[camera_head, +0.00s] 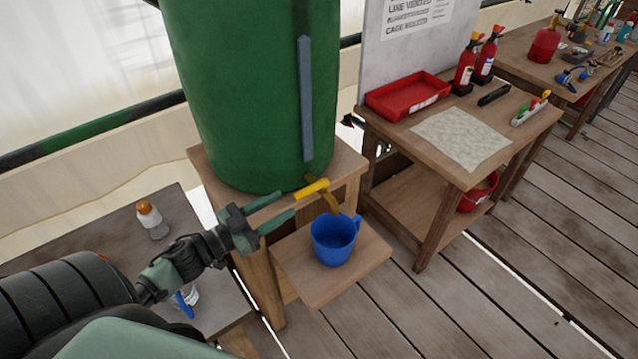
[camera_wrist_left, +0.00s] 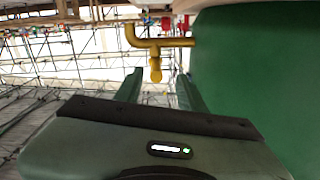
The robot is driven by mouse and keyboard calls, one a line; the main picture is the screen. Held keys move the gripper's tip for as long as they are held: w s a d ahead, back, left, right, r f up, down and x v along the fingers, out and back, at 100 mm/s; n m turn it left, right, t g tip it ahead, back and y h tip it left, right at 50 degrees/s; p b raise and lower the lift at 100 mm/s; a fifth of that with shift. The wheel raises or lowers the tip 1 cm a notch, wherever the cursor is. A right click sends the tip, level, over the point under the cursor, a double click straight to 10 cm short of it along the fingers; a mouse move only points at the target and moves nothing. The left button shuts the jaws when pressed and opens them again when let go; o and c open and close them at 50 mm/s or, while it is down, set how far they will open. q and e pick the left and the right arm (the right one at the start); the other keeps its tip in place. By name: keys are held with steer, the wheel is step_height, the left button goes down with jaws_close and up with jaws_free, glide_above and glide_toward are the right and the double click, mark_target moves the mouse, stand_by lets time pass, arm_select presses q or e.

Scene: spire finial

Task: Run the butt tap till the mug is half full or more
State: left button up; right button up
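The green butt (camera_head: 250,90) stands on a wooden stand, with a yellow tap (camera_head: 312,189) low on its front. The tap's spout points down above the blue mug (camera_head: 334,240). The mug is upright on a low wooden shelf (camera_head: 318,290). No stream of water shows, and I cannot tell whether the mug holds any. My left gripper (camera_head: 286,205) is open, its fingertips just left of the tap's yellow handle. In the left wrist view the tap (camera_wrist_left: 155,45) lies just ahead of the gap between my open fingers (camera_wrist_left: 157,80). My right gripper is out of view.
A small table (camera_head: 130,225) at the left holds a bottle with an orange cap (camera_head: 151,220). A wooden bench (camera_head: 400,140) at the right carries a red tray (camera_head: 407,96), a cloth (camera_head: 462,138) and red extinguishers (camera_head: 467,65). The plank floor at the lower right is clear.

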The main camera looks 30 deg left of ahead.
mark_target(320, 185)
arm_select(q)
steer(key=shift+m+h, duration=0.3)
steer(key=shift+h, duration=0.1)
steer(key=x, duration=0.2)
steer(key=p+x, duration=0.1)
steer(key=x, duration=0.3)
steer(key=shift+w+d+r+p, duration=0.25)
steer(key=shift+d+r+p, duration=0.05)
steer(key=shift+p, duration=0.05)
steer(key=shift+w+d, duration=0.15)
steer(key=shift+w, duration=0.1)
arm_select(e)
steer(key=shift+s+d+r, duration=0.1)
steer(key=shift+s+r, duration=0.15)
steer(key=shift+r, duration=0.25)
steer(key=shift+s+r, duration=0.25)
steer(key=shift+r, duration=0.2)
arm_select(q)
steer(key=shift+f, duration=0.1)
jaws_close()
